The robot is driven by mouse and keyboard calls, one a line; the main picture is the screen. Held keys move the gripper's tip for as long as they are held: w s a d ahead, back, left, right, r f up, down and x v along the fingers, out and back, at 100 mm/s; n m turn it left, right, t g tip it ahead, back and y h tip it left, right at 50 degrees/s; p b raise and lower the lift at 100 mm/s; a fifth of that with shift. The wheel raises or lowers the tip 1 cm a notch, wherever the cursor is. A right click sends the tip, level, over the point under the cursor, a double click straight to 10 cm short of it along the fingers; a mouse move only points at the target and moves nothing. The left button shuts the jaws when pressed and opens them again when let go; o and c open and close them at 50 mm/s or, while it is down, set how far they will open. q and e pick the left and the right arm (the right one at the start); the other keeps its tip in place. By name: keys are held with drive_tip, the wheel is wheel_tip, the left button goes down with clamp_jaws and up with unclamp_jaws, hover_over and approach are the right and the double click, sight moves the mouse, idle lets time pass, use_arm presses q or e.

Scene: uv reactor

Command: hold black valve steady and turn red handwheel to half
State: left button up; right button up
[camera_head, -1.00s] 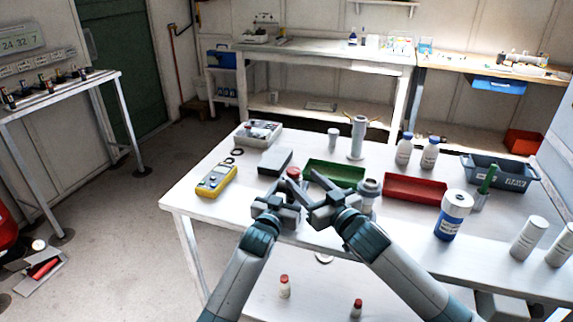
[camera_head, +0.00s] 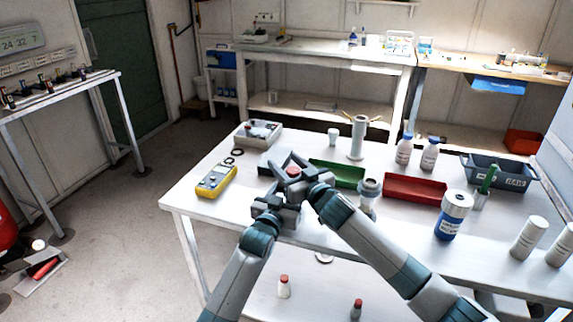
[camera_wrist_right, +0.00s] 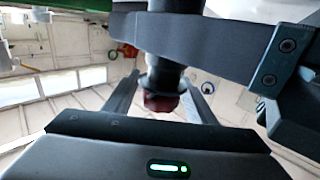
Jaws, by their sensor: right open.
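The red handwheel (camera_head: 292,171) sits on the black valve, whose dark body (camera_wrist_right: 166,72) shows best in the right wrist view. In that view the red handwheel (camera_wrist_right: 160,101) lies between the spread fingers of my right gripper (camera_wrist_right: 160,102), with space at its sides. In the head view my right gripper (camera_head: 289,166) is open around the wheel. My left gripper (camera_head: 276,206) is just nearer to me, and its dark fingers (camera_wrist_right: 215,45) cross the valve body closely in the right wrist view. The valve's lower part is hidden by my grippers.
A yellow meter (camera_head: 216,181) lies to the left. A green tray (camera_head: 337,174), a grey fitting (camera_head: 367,194) and a red tray (camera_head: 415,189) stand to the right. A dark box (camera_head: 268,163) is behind. The table's front left is clear.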

drive_tip(key=c, duration=1.1)
drive_tip(key=shift+o, duration=0.2)
drive_tip(key=shift+a, duration=0.1)
drive_tip(key=shift+w+d+r+m+t+h, duration=0.1)
drive_tip(key=shift+d+m+t+h, duration=0.3)
drive_tip(key=shift+m+h, duration=0.6)
drive_tip(key=shift+w+d+m+t+h, duration=0.1)
drive_tip(key=shift+m+t+h, duration=0.5)
drive_tip(key=shift+h, duration=0.7)
drive_tip(key=o, duration=1.1)
drive_tip(key=shift+c, duration=0.2)
